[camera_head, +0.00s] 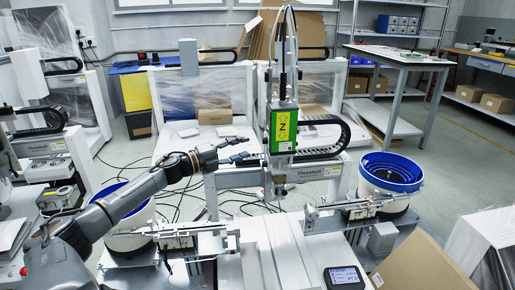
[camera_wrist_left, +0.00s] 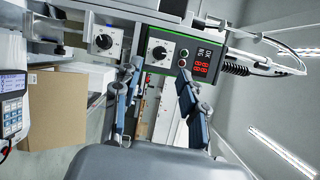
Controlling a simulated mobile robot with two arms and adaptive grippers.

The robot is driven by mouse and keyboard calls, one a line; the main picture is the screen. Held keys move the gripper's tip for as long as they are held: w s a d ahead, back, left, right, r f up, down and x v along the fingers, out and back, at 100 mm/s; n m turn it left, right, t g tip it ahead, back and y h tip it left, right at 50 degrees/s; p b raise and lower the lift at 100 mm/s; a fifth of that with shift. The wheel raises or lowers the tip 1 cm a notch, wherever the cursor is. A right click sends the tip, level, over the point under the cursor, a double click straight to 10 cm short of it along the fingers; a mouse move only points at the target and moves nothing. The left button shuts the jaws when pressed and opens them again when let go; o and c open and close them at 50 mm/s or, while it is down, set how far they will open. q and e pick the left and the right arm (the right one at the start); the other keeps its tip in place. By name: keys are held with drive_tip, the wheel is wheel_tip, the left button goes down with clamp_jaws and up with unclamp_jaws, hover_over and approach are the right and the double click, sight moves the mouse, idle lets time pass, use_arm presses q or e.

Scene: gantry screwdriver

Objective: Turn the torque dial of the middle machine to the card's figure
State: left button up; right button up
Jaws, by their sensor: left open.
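The middle machine (camera_head: 283,130) is a gantry screwdriver head with a green Z label, in the centre of the head view. My left gripper (camera_head: 250,148) is open and empty just left of it. In the left wrist view the open fingers (camera_wrist_left: 160,72) point at a dark control panel (camera_wrist_left: 203,50) with a green edge. A white-plated dial (camera_wrist_left: 160,51) with a dark knob shows just beyond and between the fingertips, apparently untouched. A second similar dial (camera_wrist_left: 104,41) is to its left. The dial markings and any card are too small or not visible. My right gripper is not in view.
The panel has red digits (camera_wrist_left: 200,69). Two blue-rimmed bowls, one right (camera_head: 391,172) and one left (camera_head: 130,207), flank the machine. A cardboard box (camera_head: 420,265) and a display unit (camera_head: 345,278) stand at the front right. A cable (camera_wrist_left: 260,37) runs right of the panel.

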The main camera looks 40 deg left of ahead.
sight(265, 141)
use_arm(q)
drive_tip(key=b+x, duration=0.1)
drive_tip(key=x, duration=0.5)
drive_tip(key=shift+w+b, duration=0.15)
drive_tip(key=shift+b, duration=0.15)
drive_tip(key=shift+c, duration=0.5)
drive_tip(key=shift+d, duration=0.1)
clamp_jaws()
